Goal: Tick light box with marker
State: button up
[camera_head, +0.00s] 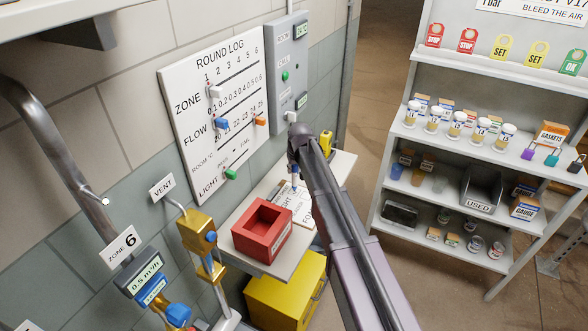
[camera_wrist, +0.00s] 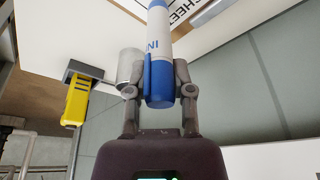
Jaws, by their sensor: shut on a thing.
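My gripper (camera_wrist: 159,92) is shut on a white and blue marker (camera_wrist: 158,50), seen in the wrist view. The marker's blue end is between the fingers and its other end runs out of the top of the picture. In the head view my arm covers most of the gripper, and a small white and blue part of the marker (camera_head: 295,181) shows beside it. Whether the tip touches the sheet I cannot tell.
A red open box (camera_head: 263,231) stands on the shelf beside the sheet. The ROUND LOG board (camera_head: 214,112) and a grey panel (camera_head: 288,70) are on the wall behind. A yellow tool (camera_head: 326,142) is at the shelf's far end. A yellow cabinet (camera_head: 285,291) stands below.

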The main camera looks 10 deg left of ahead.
jog(key=shift+r+p, duration=3.3)
jog(key=shift+r, duration=0.25)
